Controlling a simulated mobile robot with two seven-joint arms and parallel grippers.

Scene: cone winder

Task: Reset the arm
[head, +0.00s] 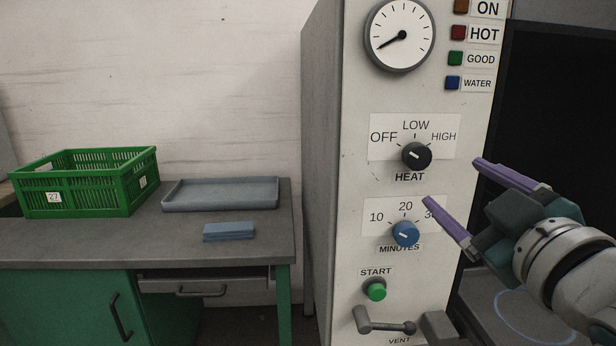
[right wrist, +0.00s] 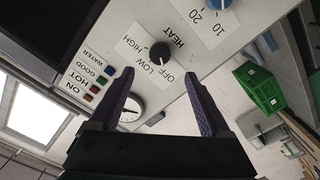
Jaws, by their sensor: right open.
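My right gripper (head: 452,183) is open and empty, its two purple fingers pointing left toward the machine's control panel (head: 352,120). In the head view it is just right of the black HEAT knob (head: 416,156) and the blue MINUTES knob (head: 406,234), and one finger covers part of the minutes scale. In the right wrist view the fingers (right wrist: 165,103) are spread apart with nothing between them, and the HEAT knob (right wrist: 160,53) shows beyond them. Whether a finger touches the panel is hard to tell. My left gripper is in neither view.
A gauge (head: 400,35), a green START button (head: 376,291) and a VENT lever (head: 386,324) are on the panel. At left a desk (head: 150,240) holds a green crate (head: 85,182), a grey tray (head: 222,194) and a blue stack (head: 229,232).

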